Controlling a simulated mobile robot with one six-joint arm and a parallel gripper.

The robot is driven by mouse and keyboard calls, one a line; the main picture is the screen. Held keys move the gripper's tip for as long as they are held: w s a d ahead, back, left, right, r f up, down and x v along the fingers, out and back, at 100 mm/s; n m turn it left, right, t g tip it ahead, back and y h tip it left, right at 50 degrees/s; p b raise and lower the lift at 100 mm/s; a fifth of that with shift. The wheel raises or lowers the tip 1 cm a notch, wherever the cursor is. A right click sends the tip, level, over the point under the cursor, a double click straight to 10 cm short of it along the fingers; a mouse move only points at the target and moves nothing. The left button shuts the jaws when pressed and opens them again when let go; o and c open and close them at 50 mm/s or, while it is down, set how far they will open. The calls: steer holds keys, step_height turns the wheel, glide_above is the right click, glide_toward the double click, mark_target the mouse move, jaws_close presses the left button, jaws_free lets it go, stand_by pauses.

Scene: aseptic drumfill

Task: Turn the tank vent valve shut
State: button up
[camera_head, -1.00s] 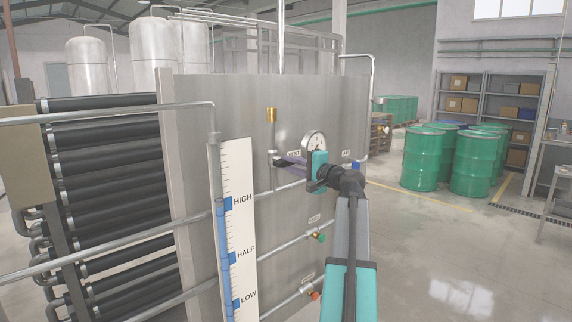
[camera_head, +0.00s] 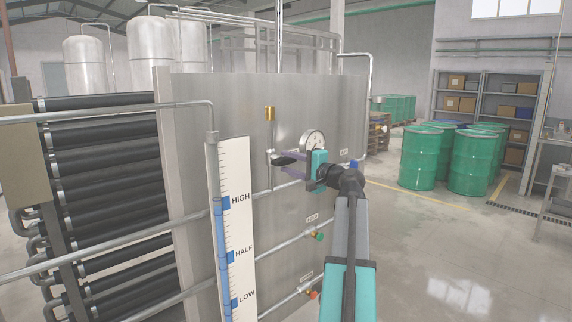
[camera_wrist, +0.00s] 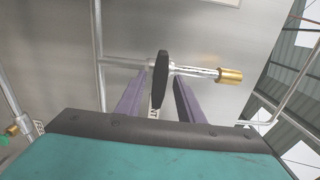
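The tank vent valve has a flat black lever handle (camera_head: 285,160) on a steel pipe fitting on the tank's front panel. In the wrist view the handle (camera_wrist: 161,78) stands upright in the picture, across the line of the pipe, with a brass end piece (camera_wrist: 230,76) to its right. That brass piece (camera_head: 269,114) tops the fitting in the head view. My gripper (camera_head: 284,166) is at the handle. In the wrist view its purple fingers (camera_wrist: 160,80) are apart, one on each side of the handle, with gaps showing. The vent label is mostly hidden behind the handle.
A round gauge (camera_head: 312,140) sits just above my gripper. A level scale (camera_head: 238,225) with a blue tube stands to the left. Lower pipes carry a green-handled valve (camera_head: 319,236) and a red-orange one (camera_head: 311,294). Green drums (camera_head: 420,158) stand right, across open floor.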

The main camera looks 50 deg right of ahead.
steer(key=s+a+b, duration=0.1)
steer(key=s+b, duration=0.2)
steer(key=s, duration=1)
steer(key=shift+s, duration=0.15)
stand_by(0.4)
